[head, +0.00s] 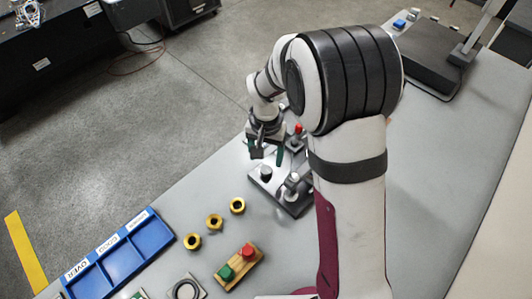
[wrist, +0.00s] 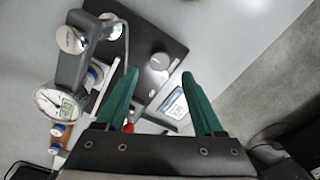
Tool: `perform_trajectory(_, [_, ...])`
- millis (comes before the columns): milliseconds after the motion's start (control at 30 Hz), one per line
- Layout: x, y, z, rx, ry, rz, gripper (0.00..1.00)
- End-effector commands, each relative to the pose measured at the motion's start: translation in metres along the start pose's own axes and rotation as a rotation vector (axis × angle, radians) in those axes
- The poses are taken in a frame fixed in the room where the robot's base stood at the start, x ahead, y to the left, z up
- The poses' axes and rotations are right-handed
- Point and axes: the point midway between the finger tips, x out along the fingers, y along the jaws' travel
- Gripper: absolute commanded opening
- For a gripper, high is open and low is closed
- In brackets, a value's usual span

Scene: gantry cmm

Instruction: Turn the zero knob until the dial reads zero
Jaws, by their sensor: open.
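My gripper (wrist: 160,77) is open, its two green fingers apart with nothing between them; it also shows in the head view (head: 266,154). A grey round knob (wrist: 160,62) stands on a dark plate, just beyond and between the fingertips in the wrist view, and apart from both. In the head view the knob (head: 265,172) is below the fingers. A round white dial (wrist: 56,104) with a small green display sits at the left on a grey arm; its reading is too small to tell. No label marks which knob is the zero knob.
A grey stand (wrist: 88,62) with silver round parts rises beside the knob. A red-topped part (head: 298,129) is close to my gripper. Brass rings (head: 214,221), a red-and-green button box (head: 240,265) and a blue tray (head: 124,258) lie nearer the front left.

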Motion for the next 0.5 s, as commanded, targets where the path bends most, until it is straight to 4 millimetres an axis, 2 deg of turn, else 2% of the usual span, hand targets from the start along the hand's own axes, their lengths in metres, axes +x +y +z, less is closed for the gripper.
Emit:
perform_trajectory(100, [0.028,0.001,0.001,0.000,-0.004,0.002,0.69])
perform_trajectory(200, [0.042,0.000,0.001,0.002,-0.003,0.001,0.69])
perform_trajectory(333, [0.051,0.000,0.000,0.002,-0.001,0.000,0.69])
perform_trajectory(500, [0.052,0.000,0.000,0.001,0.000,-0.001,0.69])
